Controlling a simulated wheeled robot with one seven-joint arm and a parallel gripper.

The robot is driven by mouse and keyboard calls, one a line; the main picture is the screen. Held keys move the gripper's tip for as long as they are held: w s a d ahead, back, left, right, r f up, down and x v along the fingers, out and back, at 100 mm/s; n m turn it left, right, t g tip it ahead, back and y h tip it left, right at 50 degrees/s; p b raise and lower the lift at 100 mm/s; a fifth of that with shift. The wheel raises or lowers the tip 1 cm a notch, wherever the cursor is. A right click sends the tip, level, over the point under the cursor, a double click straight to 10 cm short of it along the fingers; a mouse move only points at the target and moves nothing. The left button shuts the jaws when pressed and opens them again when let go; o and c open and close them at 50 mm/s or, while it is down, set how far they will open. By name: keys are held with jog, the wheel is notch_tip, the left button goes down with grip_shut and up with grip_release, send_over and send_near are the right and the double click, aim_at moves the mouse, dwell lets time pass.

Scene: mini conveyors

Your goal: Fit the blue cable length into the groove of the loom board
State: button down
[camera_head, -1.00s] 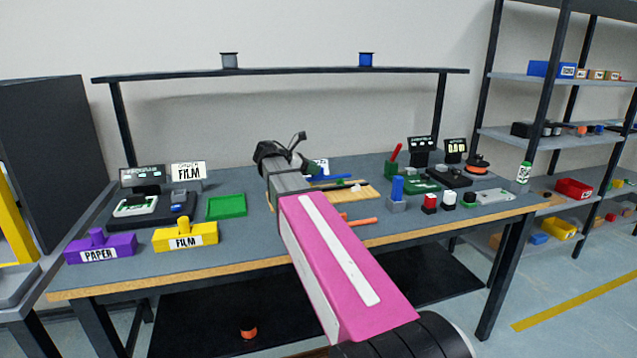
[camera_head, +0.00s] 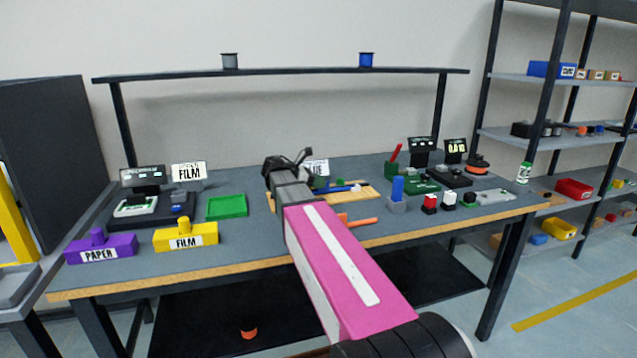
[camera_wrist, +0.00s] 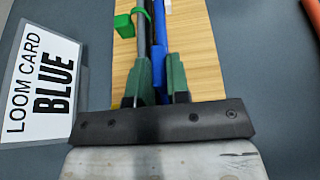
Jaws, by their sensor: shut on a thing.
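The blue cable length (camera_wrist: 160,62) is between the two green fingers of my gripper (camera_wrist: 159,70), which is shut on it. It runs away from me over the wooden loom board (camera_wrist: 196,50), beside a dark strip with a green clip (camera_wrist: 124,24), which looks like the groove. Whether the cable is in the groove or just above or beside it, I cannot tell.
A white card reading "LOOM CARD BLUE" (camera_wrist: 38,82) lies left of the board in the wrist view. A blue block in a grey holder (camera_head: 397,203) and red and white blocks stand to the right.

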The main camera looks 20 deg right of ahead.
jog(key=c, duration=1.1)
grip_release()
jog(key=shift+f, duration=0.1)
jog(key=shift+r, duration=0.2)
jog(key=v, duration=1.1)
jog(key=shift+a, duration=0.3)
jog(key=shift+a+r, duration=0.1)
jog(key=shift+a, duration=0.1)
